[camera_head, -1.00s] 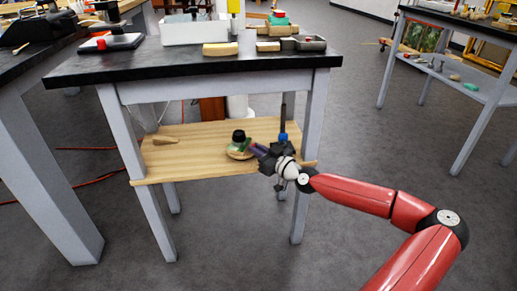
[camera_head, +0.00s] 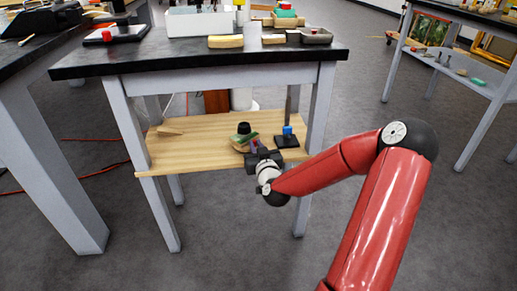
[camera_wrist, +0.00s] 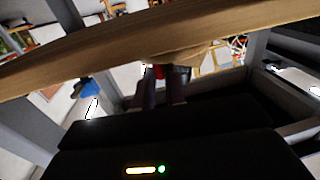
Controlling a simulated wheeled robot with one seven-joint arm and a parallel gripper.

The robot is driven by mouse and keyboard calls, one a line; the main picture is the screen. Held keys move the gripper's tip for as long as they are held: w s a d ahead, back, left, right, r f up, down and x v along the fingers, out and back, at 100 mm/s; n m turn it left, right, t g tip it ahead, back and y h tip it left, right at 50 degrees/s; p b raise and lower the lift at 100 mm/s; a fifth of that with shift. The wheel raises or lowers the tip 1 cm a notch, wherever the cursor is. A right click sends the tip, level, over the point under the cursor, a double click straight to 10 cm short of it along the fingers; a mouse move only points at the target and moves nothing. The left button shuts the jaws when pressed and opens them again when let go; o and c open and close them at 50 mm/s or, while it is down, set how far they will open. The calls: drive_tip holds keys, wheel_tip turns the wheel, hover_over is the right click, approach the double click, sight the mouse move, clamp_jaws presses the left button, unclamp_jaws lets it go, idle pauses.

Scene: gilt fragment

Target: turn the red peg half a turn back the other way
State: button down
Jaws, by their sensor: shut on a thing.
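My gripper (camera_head: 254,151) is over the wooden shelf (camera_head: 190,155) of the bench, beside a small dish (camera_head: 240,146) holding green and black things. In the wrist view, which looks upside down, my two fingers (camera_wrist: 161,88) reach toward the shelf edge and are close together. A small red piece (camera_wrist: 159,71), apparently the red peg, shows at the fingertips, with a dark part beside it. The fingers are shut on it. Its lower end and its turn angle are hidden. Another red knob (camera_head: 107,36) stands on a dark block on the bench top.
A black stand with a blue knob (camera_head: 288,131) is on the shelf, close right of my gripper. A wooden wedge (camera_head: 170,131) lies at the shelf's left. The bench top (camera_head: 190,58) overhangs the shelf. Open floor lies to the right.

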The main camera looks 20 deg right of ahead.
sight(240, 145)
drive_tip(key=shift+a+f+m+g+h+b, duration=0.1)
drive_tip(key=shift+a+m+g+h+b, duration=0.5)
drive_tip(key=shift+m+h+b, duration=0.6)
drive_tip(key=shift+a+m+g+h+b, duration=0.4)
drive_tip(key=shift+a+m+h+b, duration=0.3)
drive_tip(key=shift+h+b, duration=1)
drive_tip(key=shift+w+a+m+g+h+b, duration=0.15)
drive_tip(key=shift+a+m+g+h+b, duration=0.15)
drive_tip(key=shift+m+g+h+b, duration=0.35)
drive_tip(key=shift+w+a+m+g+h+b, duration=0.15)
drive_tip(key=shift+a+m+g+h+b, duration=0.2)
drive_tip(key=shift+m+h, duration=0.35)
drive_tip(key=shift+w+a+m+g+h, duration=0.2)
drive_tip(key=shift+a+m+g+h, duration=0.15)
drive_tip(key=shift+m+g+h, duration=0.45)
drive_tip(key=shift+w+a+m+g+h, duration=0.25)
drive_tip(key=shift+m+g+h, duration=0.3)
drive_tip(key=shift+g+h, duration=0.3)
drive_tip(key=shift+w+a+m+g+h+p, duration=0.2)
drive_tip(key=shift+m+g+h, duration=0.2)
drive_tip(key=shift+g, duration=0.2)
drive_tip(key=shift+w+a+m+g+h+p, duration=0.1)
drive_tip(key=shift+m+g+h+p, duration=0.15)
drive_tip(key=shift+m+g, duration=0.3)
drive_tip(key=shift+w+a+m+g+h+p, duration=0.15)
drive_tip(key=shift+m+g+h, duration=0.2)
drive_tip(key=shift+g, duration=0.35)
drive_tip(key=shift+w+m+g, duration=0.1)
drive_tip(key=shift+m+g, duration=0.2)
drive_tip(key=shift+g, duration=0.2)
